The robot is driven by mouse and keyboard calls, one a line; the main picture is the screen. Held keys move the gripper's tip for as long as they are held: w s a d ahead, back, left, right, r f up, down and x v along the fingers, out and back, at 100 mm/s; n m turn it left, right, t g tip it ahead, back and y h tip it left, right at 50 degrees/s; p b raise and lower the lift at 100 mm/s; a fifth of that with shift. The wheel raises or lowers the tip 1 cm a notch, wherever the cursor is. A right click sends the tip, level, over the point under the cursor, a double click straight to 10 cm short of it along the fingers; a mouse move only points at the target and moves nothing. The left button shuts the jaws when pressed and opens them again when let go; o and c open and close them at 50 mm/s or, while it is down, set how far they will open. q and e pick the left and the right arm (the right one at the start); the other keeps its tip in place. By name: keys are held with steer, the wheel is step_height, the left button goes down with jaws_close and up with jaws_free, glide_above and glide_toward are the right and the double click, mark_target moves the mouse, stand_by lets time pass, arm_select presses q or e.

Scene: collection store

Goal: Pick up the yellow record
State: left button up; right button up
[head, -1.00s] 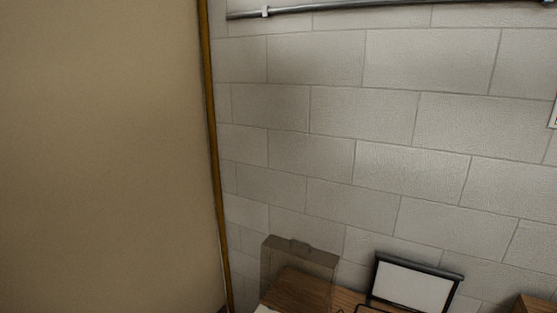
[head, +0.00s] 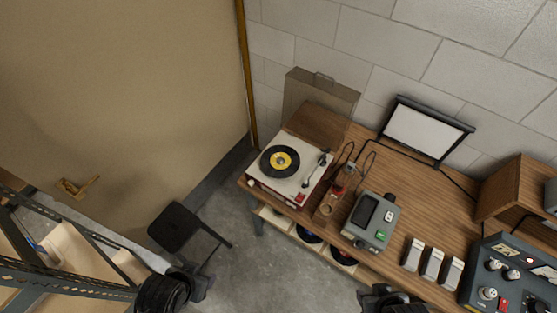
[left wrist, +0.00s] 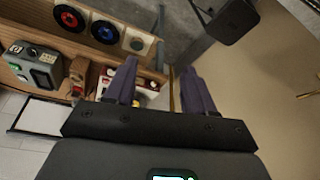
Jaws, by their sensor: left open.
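A black record with a yellow label (head: 280,161) lies flat on the white turntable (head: 309,186) on the wooden bench. The turntable's smoky lid stands open behind it. In the left wrist view, the fingers of my left gripper (left wrist: 158,88) are spread, with nothing held between them. Part of the turntable (left wrist: 145,84) and a bit of yellow show beyond the fingers; the record is mostly hidden there. In the head view, dark parts of my arms show at the bottom edge, left and right. No fingers of my right gripper are seen.
A grey device (head: 371,221) and white boxes (head: 432,263) stand right of the turntable. Several records, one red-labelled (left wrist: 69,18) and one blue-labelled (left wrist: 105,32), are on a lower shelf. A black stool (head: 176,226) and metal rack (head: 70,278) stand left. Floor before the bench is clear.

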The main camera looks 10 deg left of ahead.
arm_select(q)
steer(key=shift+c, duration=0.2)
stand_by(0.3)
steer(key=c, duration=0.4)
steer(key=shift+o, duration=0.2)
